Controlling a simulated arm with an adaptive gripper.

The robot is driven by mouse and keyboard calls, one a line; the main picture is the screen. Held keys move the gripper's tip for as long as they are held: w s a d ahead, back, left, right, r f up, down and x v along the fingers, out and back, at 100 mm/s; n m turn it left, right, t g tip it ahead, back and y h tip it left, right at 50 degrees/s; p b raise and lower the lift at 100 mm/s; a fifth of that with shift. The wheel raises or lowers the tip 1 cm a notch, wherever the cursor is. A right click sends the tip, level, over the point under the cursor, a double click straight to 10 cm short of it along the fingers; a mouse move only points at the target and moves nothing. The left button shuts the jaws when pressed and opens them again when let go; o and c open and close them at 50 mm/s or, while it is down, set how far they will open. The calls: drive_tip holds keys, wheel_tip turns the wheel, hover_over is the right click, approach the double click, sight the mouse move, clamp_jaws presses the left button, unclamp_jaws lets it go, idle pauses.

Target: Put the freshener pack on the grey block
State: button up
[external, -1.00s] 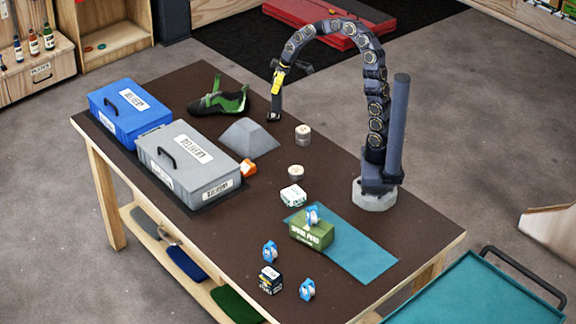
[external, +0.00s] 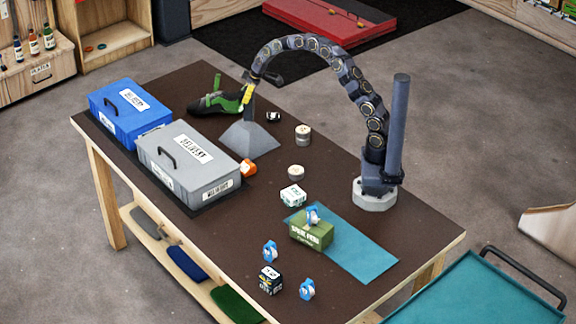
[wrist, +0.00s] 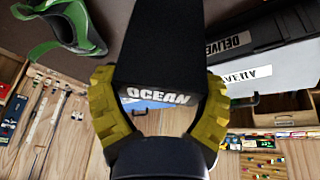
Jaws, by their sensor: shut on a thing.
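The freshener pack (wrist: 155,45) is dark, with "OCEAN" in white letters on its end in the wrist view. My gripper (wrist: 158,85) is shut on it, with a yellow finger on each side. In the external view my gripper (external: 249,92) holds the pack (external: 250,108) upright over the top of the grey block (external: 252,140), which has sloped sides. The pack's lower end is at the block's top; I cannot tell whether they touch. The block is not clearly seen in the wrist view.
A green and black climbing shoe (external: 215,103) lies close left of my gripper. A grey lidded box (external: 190,163) and a blue box (external: 128,108) stand at the left. A small dark and white item (external: 273,117) and pale rolls (external: 302,134) lie to the right.

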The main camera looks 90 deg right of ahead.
drive_tip(key=shift+w+d+f, duration=0.15)
drive_tip(key=shift+w+f, duration=0.1)
drive_tip(key=shift+f, duration=1.7)
drive_tip(key=shift+f, duration=0.2)
drive_tip(key=o, duration=1)
drive_tip(key=shift+o, duration=0.2)
